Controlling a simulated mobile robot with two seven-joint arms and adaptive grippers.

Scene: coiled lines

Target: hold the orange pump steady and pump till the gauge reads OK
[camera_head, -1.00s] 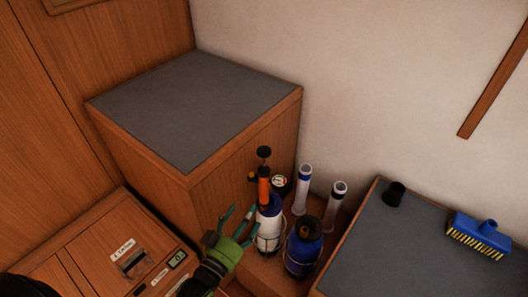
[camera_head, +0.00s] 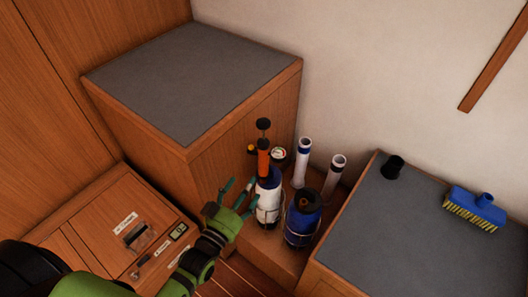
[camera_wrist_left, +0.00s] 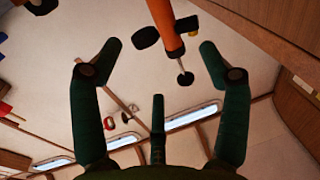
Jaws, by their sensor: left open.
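The orange pump (camera_head: 263,162) stands upright on a white and blue bottle (camera_head: 268,205) in a wire holder, its black handle (camera_head: 264,124) on top. A round gauge (camera_head: 277,154) with a pale face sits beside it; its reading is too small to make out. My left gripper (camera_head: 238,187) is open, just left of the bottle and below the orange barrel. In the left wrist view, the orange pump (camera_wrist_left: 165,25) shows between and beyond the spread fingers (camera_wrist_left: 158,52), with no visible contact. My right gripper is not in view.
A blue bottle (camera_head: 302,222) and two white tubes (camera_head: 304,158) stand close to the pump's right. A grey-topped box (camera_head: 190,85) rises behind. A grey counter (camera_head: 400,235) at right holds a black cup (camera_head: 395,166) and a blue brush (camera_head: 474,207).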

